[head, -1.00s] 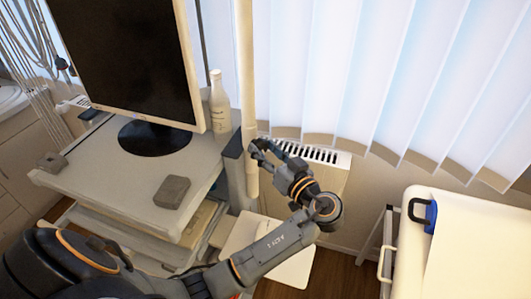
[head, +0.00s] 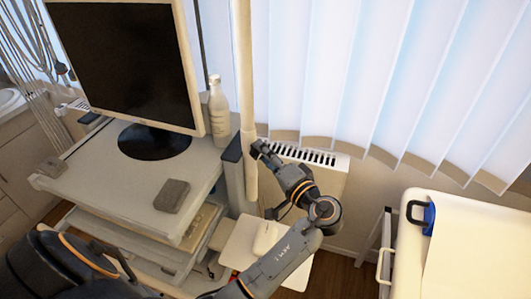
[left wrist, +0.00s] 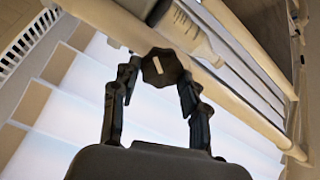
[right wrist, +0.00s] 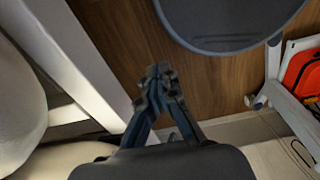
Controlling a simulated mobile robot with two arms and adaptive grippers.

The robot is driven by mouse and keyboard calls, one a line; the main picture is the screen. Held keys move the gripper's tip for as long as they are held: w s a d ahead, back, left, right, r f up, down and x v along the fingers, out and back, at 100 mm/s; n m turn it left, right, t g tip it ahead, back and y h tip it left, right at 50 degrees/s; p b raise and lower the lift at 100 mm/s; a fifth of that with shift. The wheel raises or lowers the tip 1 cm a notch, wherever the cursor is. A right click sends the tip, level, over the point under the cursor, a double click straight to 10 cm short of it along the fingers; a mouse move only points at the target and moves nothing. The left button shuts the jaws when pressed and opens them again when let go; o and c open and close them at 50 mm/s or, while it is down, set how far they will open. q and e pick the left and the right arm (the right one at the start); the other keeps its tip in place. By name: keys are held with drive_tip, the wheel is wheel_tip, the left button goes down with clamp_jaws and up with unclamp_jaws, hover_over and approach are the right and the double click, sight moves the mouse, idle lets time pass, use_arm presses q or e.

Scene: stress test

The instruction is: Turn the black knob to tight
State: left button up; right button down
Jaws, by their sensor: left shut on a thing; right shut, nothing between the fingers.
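The black knob (left wrist: 162,67) shows in the left wrist view as a dark faceted disc with a short pale bar on its face, tilted slightly from upright. It sits on a cream pole (left wrist: 115,22), which stands upright in the head view (head: 245,95). My left gripper (left wrist: 158,88) is shut on the knob, one finger on each side. In the head view my left gripper (head: 259,150) is at the pole and hides the knob. My right gripper (right wrist: 158,75) is shut and empty in the right wrist view, above a wooden floor.
A cart with a monitor (head: 125,65), a white bottle (head: 218,110) and a grey block (head: 172,195) stands left of the pole. A radiator (head: 315,158) and blinds (head: 370,70) are behind. A cream-topped unit with a blue-and-black handle (head: 428,215) is at the right.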

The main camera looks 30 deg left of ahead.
use_arm(q)
drive_tip(key=shift+m, duration=1.9)
drive_tip(key=o, duration=1.1)
drive_tip(key=shift+f, duration=0.1)
drive_tip(key=shift+o, duration=0.2)
